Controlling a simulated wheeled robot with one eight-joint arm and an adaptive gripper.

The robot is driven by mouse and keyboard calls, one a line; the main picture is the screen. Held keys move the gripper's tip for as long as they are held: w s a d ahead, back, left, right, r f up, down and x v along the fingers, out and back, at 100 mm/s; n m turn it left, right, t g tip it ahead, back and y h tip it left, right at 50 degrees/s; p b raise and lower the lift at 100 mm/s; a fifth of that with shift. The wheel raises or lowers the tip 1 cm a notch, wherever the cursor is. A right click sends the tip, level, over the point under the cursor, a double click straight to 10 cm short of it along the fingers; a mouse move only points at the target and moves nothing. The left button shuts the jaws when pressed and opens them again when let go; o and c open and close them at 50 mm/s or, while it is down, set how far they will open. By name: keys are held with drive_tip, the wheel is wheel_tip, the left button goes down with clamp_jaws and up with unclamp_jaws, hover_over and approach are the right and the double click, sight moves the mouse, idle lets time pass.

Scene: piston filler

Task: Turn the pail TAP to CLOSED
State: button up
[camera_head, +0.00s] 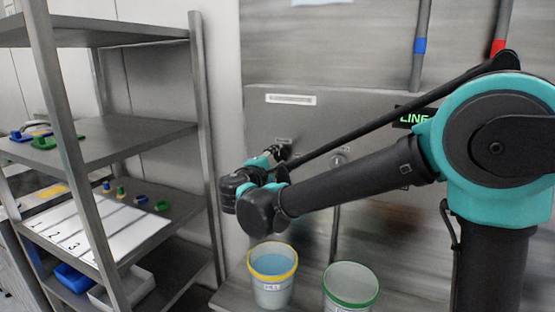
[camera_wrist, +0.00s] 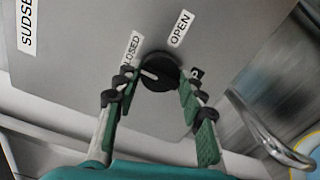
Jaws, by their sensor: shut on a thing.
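The tap is a round black knob (camera_wrist: 160,72) with a white pointer line, on a grey panel in the wrist view. A CLOSED label (camera_wrist: 131,48) sits at its upper left and an OPEN label (camera_wrist: 181,27) at its upper right. The pointer lies toward the left, near the lower end of the CLOSED label. My gripper (camera_wrist: 158,82) is shut on the knob, with a finger on each side. In the head view my gripper (camera_head: 276,154) reaches the panel and mostly hides the knob.
A pail with a yellow rim (camera_head: 273,278) holds blue liquid below my gripper. A green-rimmed pail (camera_head: 351,302) stands to its right. Another knob (camera_head: 338,160) is on the panel. A metal shelf (camera_head: 150,136) with small parts stands at the left.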

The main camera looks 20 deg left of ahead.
drive_tip(key=shift+n, duration=0.3)
drive_tip(key=o, duration=1.2)
drive_tip(key=shift+c, duration=0.2)
drive_tip(key=shift+s, duration=0.1)
drive_tip(key=s+a, duration=0.1)
drive_tip(key=s, duration=1)
drive_tip(key=shift+s, duration=0.4)
drive_tip(key=shift+s, duration=0.1)
